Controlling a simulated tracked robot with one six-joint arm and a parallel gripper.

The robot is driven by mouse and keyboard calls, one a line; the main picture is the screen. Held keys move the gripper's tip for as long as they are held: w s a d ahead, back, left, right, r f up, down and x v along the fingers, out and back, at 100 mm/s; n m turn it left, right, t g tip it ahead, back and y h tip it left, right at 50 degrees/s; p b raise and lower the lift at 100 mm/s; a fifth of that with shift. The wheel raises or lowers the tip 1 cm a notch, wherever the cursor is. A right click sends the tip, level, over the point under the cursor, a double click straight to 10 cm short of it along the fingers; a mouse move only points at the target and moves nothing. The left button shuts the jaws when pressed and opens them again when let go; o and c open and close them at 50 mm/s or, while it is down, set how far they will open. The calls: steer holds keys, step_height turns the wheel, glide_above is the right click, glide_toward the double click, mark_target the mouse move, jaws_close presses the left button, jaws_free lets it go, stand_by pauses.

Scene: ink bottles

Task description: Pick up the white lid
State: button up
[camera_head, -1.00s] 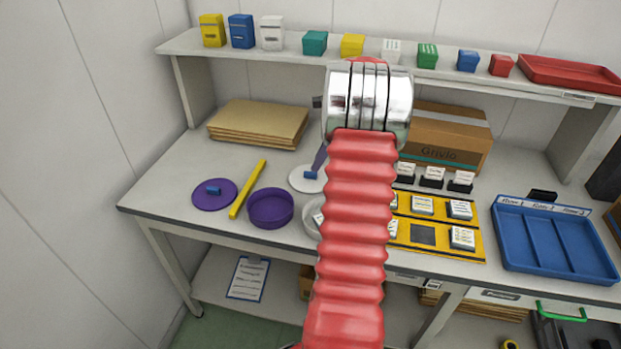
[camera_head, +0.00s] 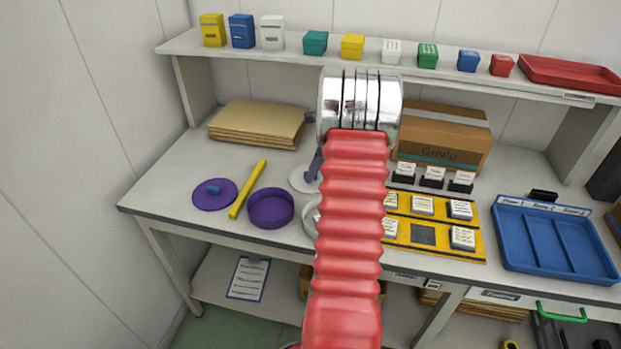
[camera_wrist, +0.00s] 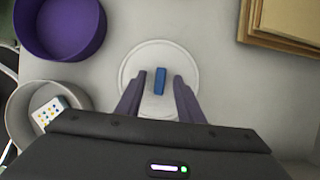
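The white lid (camera_head: 298,180) lies flat on the table, partly hidden by my arm. In the wrist view the white lid (camera_wrist: 135,65) shows as a round disc with an upright blue handle (camera_wrist: 160,80) at its middle. My gripper (camera_wrist: 157,90) is open. Its two dark purple fingers are on either side of the blue handle, with a gap on each side. In the head view my gripper (camera_head: 314,168) is over the lid, mostly hidden behind my arm. The height of the fingertips above the lid is hard to tell.
A white bowl (camera_wrist: 18,108) holds a dotted white block. A purple bowl (camera_head: 270,208), a yellow bar (camera_head: 248,190) and a purple lid (camera_head: 222,200) lie to the left. Flat brown boards (camera_head: 257,125) are behind. A cardboard box (camera_head: 450,140) stands at the right.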

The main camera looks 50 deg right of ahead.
steer(key=shift+c, duration=0.2)
jaws_close()
stand_by(0.4)
step_height(320, 180, up, 10)
stand_by(0.6)
steer(key=shift+s, duration=0.15)
stand_by(0.5)
